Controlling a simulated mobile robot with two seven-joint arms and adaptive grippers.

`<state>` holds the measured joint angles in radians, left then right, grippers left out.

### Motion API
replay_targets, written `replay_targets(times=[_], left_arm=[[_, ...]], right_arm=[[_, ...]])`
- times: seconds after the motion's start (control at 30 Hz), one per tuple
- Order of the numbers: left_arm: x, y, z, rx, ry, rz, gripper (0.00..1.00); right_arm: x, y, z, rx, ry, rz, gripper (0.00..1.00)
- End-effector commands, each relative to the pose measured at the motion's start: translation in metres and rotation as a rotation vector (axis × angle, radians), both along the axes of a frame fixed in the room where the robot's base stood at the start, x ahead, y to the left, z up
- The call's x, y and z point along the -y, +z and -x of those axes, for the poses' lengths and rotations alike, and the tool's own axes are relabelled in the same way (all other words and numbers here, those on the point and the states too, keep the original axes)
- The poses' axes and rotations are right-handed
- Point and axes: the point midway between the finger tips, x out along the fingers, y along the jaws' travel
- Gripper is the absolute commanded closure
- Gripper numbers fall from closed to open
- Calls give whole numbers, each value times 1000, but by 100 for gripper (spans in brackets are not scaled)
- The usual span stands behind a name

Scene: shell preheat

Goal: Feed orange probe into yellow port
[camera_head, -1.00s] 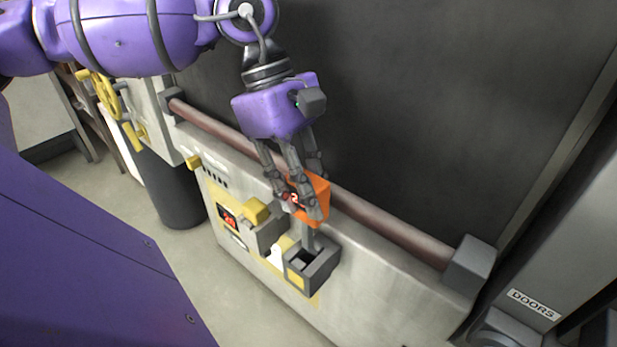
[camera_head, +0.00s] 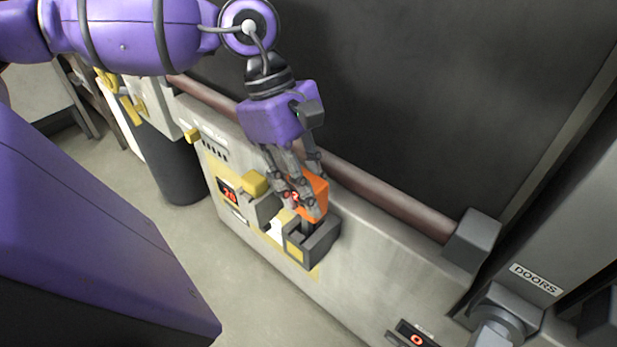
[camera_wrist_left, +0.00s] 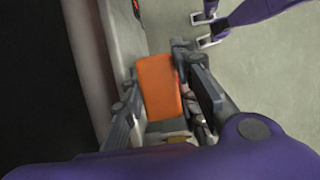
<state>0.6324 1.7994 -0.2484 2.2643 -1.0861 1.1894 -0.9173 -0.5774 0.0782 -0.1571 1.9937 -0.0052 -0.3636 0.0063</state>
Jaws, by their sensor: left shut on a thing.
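The orange probe (camera_head: 317,187) is an orange block with a grey lower part. My left gripper (camera_head: 297,204) is shut on it, with its fingers around the block. The port is a dark grey open-topped box (camera_head: 324,243) with a yellow label (camera_head: 294,251) on its front. The probe is directly over the box, and its grey lower end reaches down into the opening. Its tip is hidden. In the left wrist view the orange block (camera_wrist_left: 159,87) sits between the gripper's fingers (camera_wrist_left: 160,100). My right gripper is not in view.
A second grey box with a yellow top (camera_head: 255,183) stands close to the left of the port. A red-digit display (camera_head: 229,194) is on the panel. A brown rail (camera_head: 385,203) runs behind, against the dark wall. Open floor (camera_head: 255,290) lies in front.

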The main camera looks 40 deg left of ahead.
Motion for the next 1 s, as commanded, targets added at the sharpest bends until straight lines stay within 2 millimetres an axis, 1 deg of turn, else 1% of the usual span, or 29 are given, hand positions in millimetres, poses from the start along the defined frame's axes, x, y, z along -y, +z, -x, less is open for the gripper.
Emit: replay_targets(times=[0.2, 0.5, 0.7, 1.0], left_arm=[[0, -15, 0, -3, 0, 0, 100], [0, -29, 0, -2, -1, 0, 100], [0, -33, 1, -2, -1, 0, 100], [0, -33, 0, -1, 0, 0, 100]], right_arm=[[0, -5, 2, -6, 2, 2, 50], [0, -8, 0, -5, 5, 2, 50], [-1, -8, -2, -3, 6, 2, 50], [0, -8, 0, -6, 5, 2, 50]])
